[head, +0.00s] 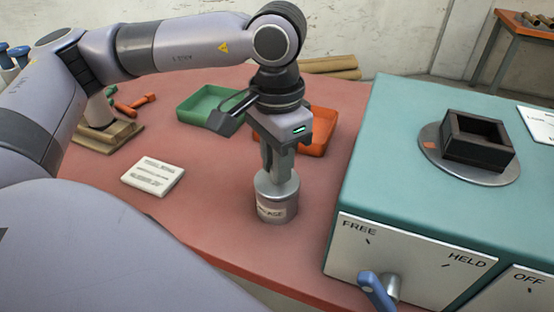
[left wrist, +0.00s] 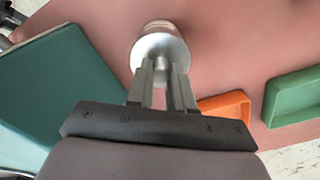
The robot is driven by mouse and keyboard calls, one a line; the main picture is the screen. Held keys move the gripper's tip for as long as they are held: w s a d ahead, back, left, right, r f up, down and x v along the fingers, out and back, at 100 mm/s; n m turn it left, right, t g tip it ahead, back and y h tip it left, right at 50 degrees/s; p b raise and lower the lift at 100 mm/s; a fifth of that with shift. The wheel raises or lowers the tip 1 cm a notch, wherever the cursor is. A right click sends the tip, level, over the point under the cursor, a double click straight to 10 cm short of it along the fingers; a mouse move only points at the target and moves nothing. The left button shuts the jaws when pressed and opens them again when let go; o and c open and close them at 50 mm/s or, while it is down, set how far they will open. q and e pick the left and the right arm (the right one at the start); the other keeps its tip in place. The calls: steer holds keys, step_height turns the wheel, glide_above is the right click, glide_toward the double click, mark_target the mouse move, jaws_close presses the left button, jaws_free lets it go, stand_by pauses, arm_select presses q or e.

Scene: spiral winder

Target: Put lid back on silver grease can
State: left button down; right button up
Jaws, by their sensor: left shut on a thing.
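The silver grease can (head: 272,212) stands upright on the red table, its pale label partly readable. Its silver lid (head: 264,184) is at the can's top, with no clear gap between them; I cannot tell if it is fully seated. My left gripper (head: 278,172) points straight down over the can and is shut on the lid, apparently by a knob mostly hidden between the fingers. In the left wrist view the lid (left wrist: 160,50) shows as a round silver disc beyond the fingertips (left wrist: 166,76). My right gripper is not in view.
A teal machine (head: 400,130) with a blue-handled lever (head: 376,292) stands close right of the can. A green tray (head: 205,100) and an orange tray (head: 325,125) lie behind. A white card (head: 153,176) lies left, with clear table between.

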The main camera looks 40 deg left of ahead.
arm_select(q)
steer(key=shift+f+b, duration=0.25)
steer(key=shift+b, duration=0.35)
stand_by(0.8)
stand_by(0.4)
steer(key=shift+c, duration=2.3)
jaws_free()
steer(key=shift+r, duration=0.1)
steer(key=shift+r+p, duration=2.1)
steer(key=shift+r, duration=1.35)
jaws_close()
